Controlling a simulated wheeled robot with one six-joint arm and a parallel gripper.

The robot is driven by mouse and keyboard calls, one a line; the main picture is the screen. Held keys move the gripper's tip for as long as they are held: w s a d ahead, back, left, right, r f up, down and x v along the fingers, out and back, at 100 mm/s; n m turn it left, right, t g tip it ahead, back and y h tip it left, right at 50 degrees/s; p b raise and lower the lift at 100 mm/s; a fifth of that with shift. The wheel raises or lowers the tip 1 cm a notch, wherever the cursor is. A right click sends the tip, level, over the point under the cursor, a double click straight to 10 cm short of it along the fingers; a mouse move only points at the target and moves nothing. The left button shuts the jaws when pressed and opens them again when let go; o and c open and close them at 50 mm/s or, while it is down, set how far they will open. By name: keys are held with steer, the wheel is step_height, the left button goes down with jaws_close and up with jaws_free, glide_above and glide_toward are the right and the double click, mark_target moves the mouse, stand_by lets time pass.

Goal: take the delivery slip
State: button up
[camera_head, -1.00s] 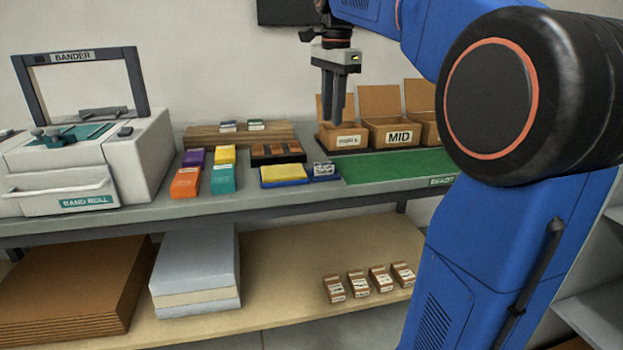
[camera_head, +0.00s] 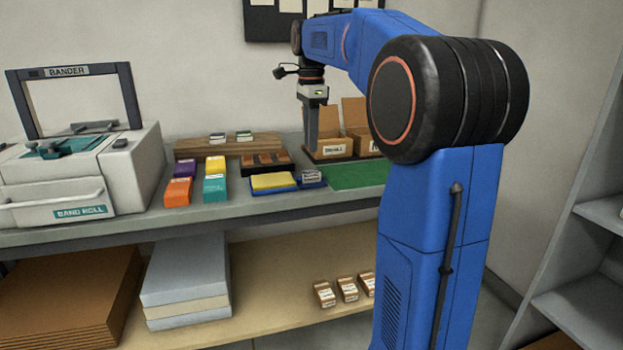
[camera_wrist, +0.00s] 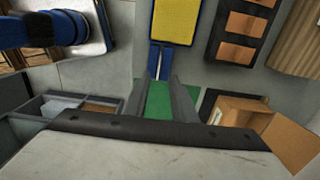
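I cannot make out a delivery slip for certain in either view. Several pale papers show on a dark wall board (camera_head: 272,22) at the top of the head view, too cut off to read. My gripper (camera_head: 311,148) points down above the bench, near the front of the small cartons. In the wrist view my gripper (camera_wrist: 160,82) has its two fingers apart with green mat (camera_wrist: 158,103) showing between them and nothing held. A small blue item (camera_wrist: 160,58) lies just beyond the fingertips, beside a yellow pad (camera_wrist: 176,18).
A bander machine (camera_head: 70,165) stands at the left of the bench. Coloured boxes (camera_head: 215,186), a yellow pad on a blue base (camera_head: 272,182) and open cartons (camera_head: 335,148) stand on the bench. The lower shelf (camera_head: 265,290) holds stacked sheets and several small packs. A grey rack (camera_head: 590,300) stands at right.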

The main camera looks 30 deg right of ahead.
mark_target(312, 177)
steer(key=shift+s+d+f, duration=0.1)
steer(key=shift+s+f, duration=0.05)
steer(key=shift+f, duration=4.2)
jaws_close()
